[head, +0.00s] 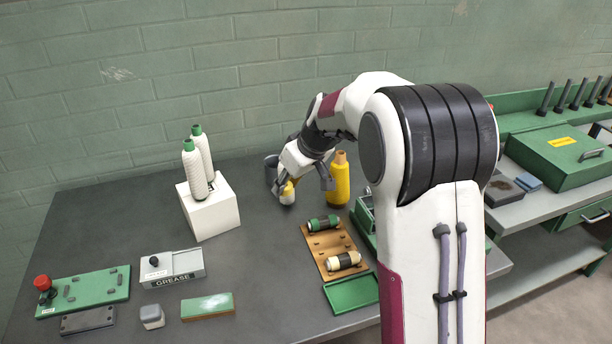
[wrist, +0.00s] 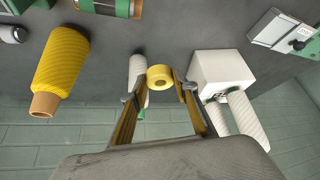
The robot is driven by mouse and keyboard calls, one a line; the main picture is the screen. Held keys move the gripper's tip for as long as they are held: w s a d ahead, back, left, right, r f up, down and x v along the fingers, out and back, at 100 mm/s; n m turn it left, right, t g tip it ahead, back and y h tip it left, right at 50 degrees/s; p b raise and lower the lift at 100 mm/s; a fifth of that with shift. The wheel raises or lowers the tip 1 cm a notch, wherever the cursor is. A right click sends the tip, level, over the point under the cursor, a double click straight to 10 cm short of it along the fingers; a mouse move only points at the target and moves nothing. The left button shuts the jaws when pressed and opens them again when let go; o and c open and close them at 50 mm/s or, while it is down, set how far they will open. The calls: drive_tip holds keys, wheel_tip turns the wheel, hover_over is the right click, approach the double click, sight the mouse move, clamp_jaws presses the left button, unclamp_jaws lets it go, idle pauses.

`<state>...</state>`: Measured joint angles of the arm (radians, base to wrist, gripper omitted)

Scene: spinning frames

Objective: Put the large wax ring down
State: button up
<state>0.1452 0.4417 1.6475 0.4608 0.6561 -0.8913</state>
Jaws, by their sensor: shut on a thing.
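The yellow wax ring (wrist: 152,78) is between the two fingers of my gripper (wrist: 157,92) in the wrist view, with its round hole showing. My gripper is shut on it. In the head view my gripper (head: 308,184) is over the back middle of the table, and a small yellow patch of the ring (head: 288,188) shows by its left finger. A white bobbin (wrist: 136,66) appears beside the ring, partly hidden by a finger. I cannot tell whether the ring touches it or how high the ring is above the table.
A white block (head: 211,213) with white bobbins is to the left. A wooden board (head: 325,241) lies in front. The table between block and board is clear.

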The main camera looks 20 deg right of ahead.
drive_tip(key=w+d+r+m+h, duration=0.2)
drive_tip(key=w+d+m, duration=0.1)
drive_tip(key=w+d, duration=0.55)
drive_tip(key=m+h, duration=0.2)
drive_tip(key=m, duration=0.2)
hover_over(308, 176)
drive_tip(key=shift+f, duration=4.25)
drive_tip(key=shift+f, duration=2.5)
drive_tip(key=shift+f, duration=0.1)
